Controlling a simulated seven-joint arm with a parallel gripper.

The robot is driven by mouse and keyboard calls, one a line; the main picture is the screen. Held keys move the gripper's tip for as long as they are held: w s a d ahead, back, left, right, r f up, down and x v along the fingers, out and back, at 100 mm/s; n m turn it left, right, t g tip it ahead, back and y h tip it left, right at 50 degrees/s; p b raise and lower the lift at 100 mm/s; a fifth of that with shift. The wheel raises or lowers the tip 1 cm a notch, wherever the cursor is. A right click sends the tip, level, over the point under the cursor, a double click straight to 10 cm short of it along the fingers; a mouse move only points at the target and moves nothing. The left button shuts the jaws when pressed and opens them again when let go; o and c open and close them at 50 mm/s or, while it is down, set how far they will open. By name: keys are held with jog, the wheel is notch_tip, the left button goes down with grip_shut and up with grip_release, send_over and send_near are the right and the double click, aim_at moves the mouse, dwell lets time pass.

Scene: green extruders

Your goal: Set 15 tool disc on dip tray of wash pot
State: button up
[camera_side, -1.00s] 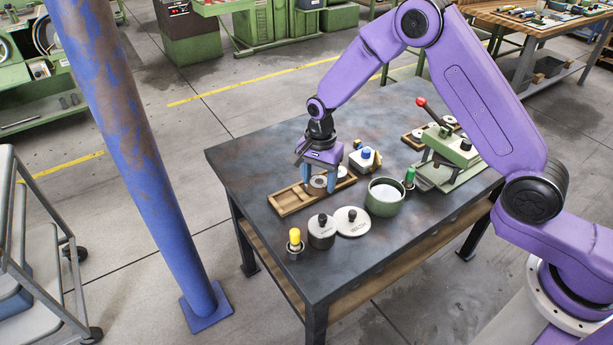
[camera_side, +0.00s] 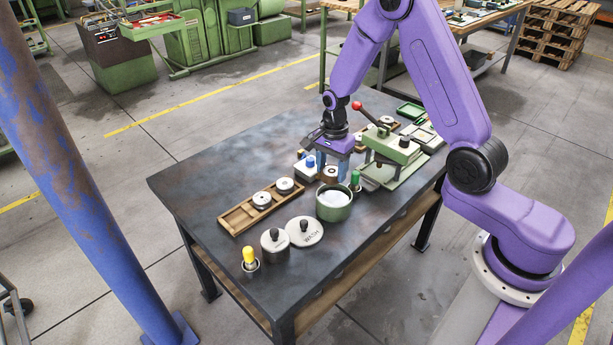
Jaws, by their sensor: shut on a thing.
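My gripper (camera_side: 331,166) points down with its blue fingers shut on a brownish disc with a pale centre, the tool disc (camera_side: 330,174). It is just behind the green wash pot (camera_side: 335,212) and apart from it. The pot is open, with a white round surface (camera_side: 334,198) inside. I cannot make out a number on the disc or a separate dip tray. The lid marked WASH (camera_side: 310,236) lies flat to the pot's left front. Two other discs (camera_side: 262,199) (camera_side: 285,185) sit in the wooden tray (camera_side: 235,221), whose left end is empty.
A lidded grey pot (camera_side: 274,246) and a yellow-topped holder (camera_side: 250,260) stand at the front left. A blue-capped white block (camera_side: 306,167) and a green-handled tool (camera_side: 355,179) are close to my gripper. A green press (camera_side: 395,148) stands right. The table's left back is clear.

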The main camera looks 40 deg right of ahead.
jog(key=shift+s+d+f, duration=0.15)
jog(key=shift+s+d, duration=0.05)
jog(key=shift+d, duration=0.5)
jog(key=shift+f, duration=3.4)
jog(key=o, duration=1.5)
jog(key=shift+c, duration=0.2)
jog(key=shift+r, duration=3.5)
jog(key=shift+a, duration=0.1)
